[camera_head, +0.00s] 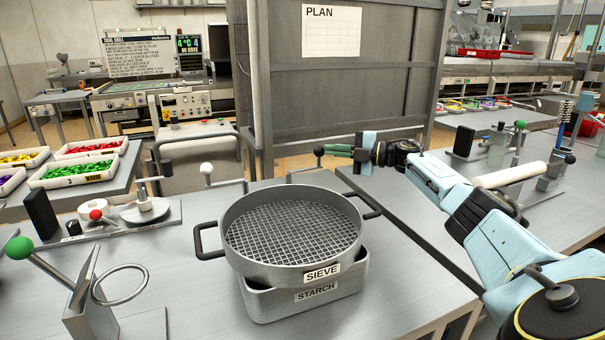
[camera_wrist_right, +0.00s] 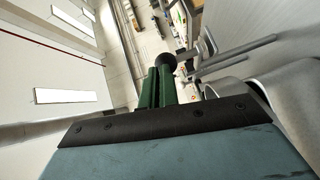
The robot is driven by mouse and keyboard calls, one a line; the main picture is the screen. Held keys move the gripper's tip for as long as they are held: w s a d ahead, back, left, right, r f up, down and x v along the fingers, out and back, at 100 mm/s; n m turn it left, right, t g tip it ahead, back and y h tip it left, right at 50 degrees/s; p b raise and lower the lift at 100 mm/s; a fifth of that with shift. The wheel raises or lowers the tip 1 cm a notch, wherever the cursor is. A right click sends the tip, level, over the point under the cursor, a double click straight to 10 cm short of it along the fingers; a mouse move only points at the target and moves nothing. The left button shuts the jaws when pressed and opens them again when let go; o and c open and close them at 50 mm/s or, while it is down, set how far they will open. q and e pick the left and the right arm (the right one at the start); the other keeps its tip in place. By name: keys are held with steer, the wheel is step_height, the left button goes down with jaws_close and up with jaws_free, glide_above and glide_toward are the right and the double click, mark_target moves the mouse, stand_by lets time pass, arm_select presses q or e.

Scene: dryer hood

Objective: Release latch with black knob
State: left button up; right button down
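The black knob (camera_head: 319,151) stands on a short stem behind the sieve, beside a bent grey bar (camera_head: 303,171). My right gripper (camera_head: 328,151) reaches in from the right, its two green fingers nearly together and their tips at the knob. In the right wrist view the black knob (camera_wrist_right: 167,62) shows just beyond the tips of the right gripper (camera_wrist_right: 158,72), nearer the right-hand finger. It does not sit between the fingers, and I cannot tell whether they touch it. The lower part of the latch is hidden by the sieve. My left gripper is not in view.
The round sieve (camera_head: 264,265) sits on the starch box (camera_head: 268,304) just in front. A white knob (camera_head: 206,168) stands left of the latch. A red knob (camera_head: 96,214) and green knob (camera_head: 19,247) are at far left. A grey panel (camera_head: 350,95) rises behind.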

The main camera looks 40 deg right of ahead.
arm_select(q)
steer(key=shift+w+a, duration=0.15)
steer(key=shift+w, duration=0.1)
arm_select(e)
steer(key=shift+w, duration=0.1)
steer(key=shift+d, duration=0.1)
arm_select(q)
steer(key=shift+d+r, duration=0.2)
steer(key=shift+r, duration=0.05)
arm_select(e)
steer(key=v, duration=1.3)
steer(key=shift+s, duration=0.2)
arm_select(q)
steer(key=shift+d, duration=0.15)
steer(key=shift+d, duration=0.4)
arm_select(e)
steer(key=shift+d, duration=0.1)
